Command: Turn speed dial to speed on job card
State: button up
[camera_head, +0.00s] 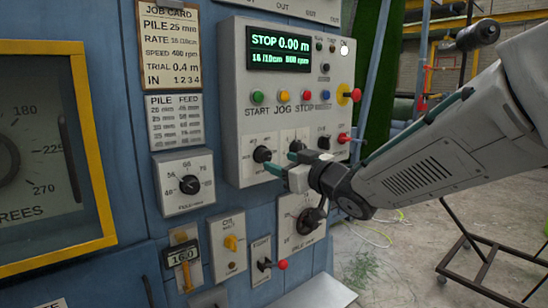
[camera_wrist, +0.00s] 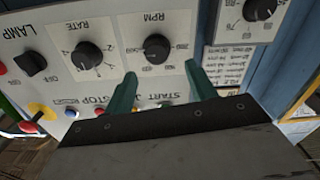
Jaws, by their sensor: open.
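The speed dial, a black knob marked RPM, shows in the wrist view (camera_wrist: 157,48), upside down, and on the grey control panel in the head view (camera_head: 262,154). My gripper (camera_head: 280,160) is open and empty; its green fingers (camera_wrist: 160,70) point at the panel on either side of the dial's line, apart from the knob. The job card (camera_head: 171,45) at upper left reads SPEED 400 rpm. The green display (camera_head: 280,51) reads STOP, 0.00 m, 16/10cm and what looks like 800 rpm. The knob's exact setting is too small to read.
The RATE knob (camera_wrist: 88,55) sits beside the RPM dial. Coloured buttons (camera_head: 282,96) and a red emergency button (camera_head: 355,95) are above. A framed angle gauge (camera_head: 45,160) stands left.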

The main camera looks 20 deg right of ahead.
aim_at(268, 156)
jog(key=x, duration=0.7)
jog(key=shift+w+d+f, duration=0.1)
jog(key=shift+w+d, duration=0.1)
jog(key=shift+d, duration=0.05)
jog(key=c, duration=1)
jog(key=shift+d, duration=0.1)
